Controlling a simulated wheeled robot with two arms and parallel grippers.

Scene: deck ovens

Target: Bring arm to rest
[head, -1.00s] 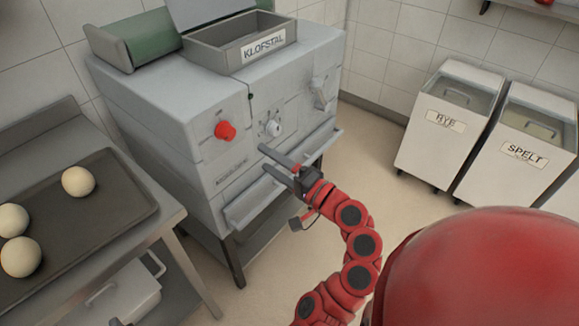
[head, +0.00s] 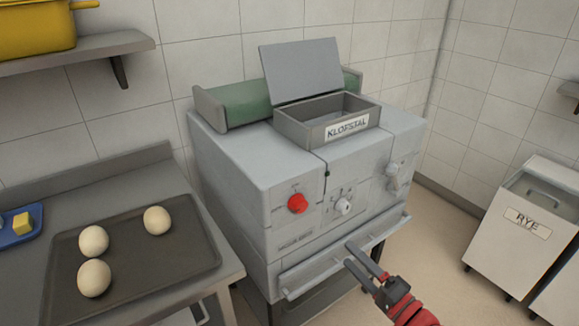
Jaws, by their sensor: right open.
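My right gripper (head: 366,264) reaches up from the lower right in the head view. Its two dark fingers are apart, with nothing between them. It is in front of the grey machine (head: 250,190), near the long front ledge (head: 325,268) at its lower front; I cannot tell whether it touches the ledge. My left gripper is out of view.
A dark tray (head: 150,275) with three dough balls lies on the metal table (head: 232,272) at left. A blue tray (head: 33,236) with a yellow block is beside it. A shelf (head: 90,55) holds a yellow pot (head: 40,28). A RYE bin (head: 520,240) stands at right; floor shows between.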

